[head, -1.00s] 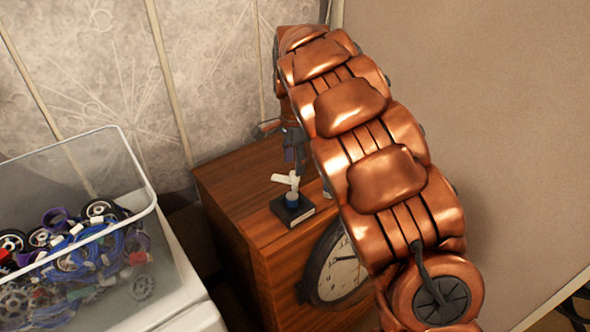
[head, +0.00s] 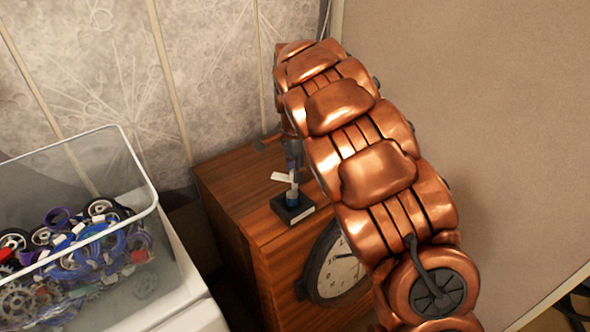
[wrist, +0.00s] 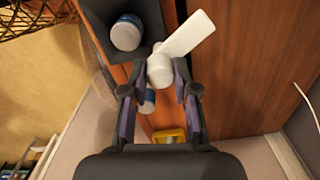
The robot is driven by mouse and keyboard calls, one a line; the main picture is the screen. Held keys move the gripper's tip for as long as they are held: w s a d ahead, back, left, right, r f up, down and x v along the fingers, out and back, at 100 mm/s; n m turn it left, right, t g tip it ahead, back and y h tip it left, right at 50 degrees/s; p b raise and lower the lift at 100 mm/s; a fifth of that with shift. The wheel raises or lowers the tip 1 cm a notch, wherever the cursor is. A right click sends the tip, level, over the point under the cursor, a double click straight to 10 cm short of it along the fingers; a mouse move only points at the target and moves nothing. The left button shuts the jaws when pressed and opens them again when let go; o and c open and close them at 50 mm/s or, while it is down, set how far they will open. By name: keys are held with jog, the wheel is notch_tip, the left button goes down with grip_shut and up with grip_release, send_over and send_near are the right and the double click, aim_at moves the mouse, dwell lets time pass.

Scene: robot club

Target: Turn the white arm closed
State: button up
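The white arm (head: 283,177) sits on top of a short post with a blue part, on a small black base (head: 293,209) on the wooden cabinet. In the wrist view the white arm (wrist: 188,36) points up and right from its round white hub. My gripper (wrist: 159,92) is open, with its fingers apart on either side and the hub between or just beyond the tips. I cannot tell whether either finger touches it. In the head view my gripper (head: 293,163) is above and beside the white arm, partly hidden by my copper arm.
The wooden cabinet (head: 232,185) has a round clock (head: 335,272) at its front. A clear bin (head: 148,232) of wheels and gears stands at left. The wrist view shows a blue-and-white cylinder (wrist: 127,33) in a dark square and a yellow item (wrist: 169,135).

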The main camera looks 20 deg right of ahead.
grip_shut()
jog(key=shift+f+n, duration=0.1)
jog(key=shift+n, duration=0.2)
jog(key=n+b, duration=0.2)
jog(key=shift+f+n+b, duration=0.1)
jog(key=shift+n+b, duration=0.2)
jog(key=shift+b, duration=0.05)
jog(key=n+b, duration=0.4)
jog(key=n, duration=0.2)
jog(key=n+b, duration=0.2)
jog(key=n, duration=0.3)
jog(key=shift+w+n, duration=0.1)
jog(key=shift+n, duration=0.3)
jog(key=n, duration=0.2)
jog(key=n+b, duration=0.1)
jog(key=n, duration=0.1)
jog(key=shift+r+n, duration=0.2)
jog(key=shift+n, duration=0.2)
jog(key=o, duration=0.6)
grip_release()
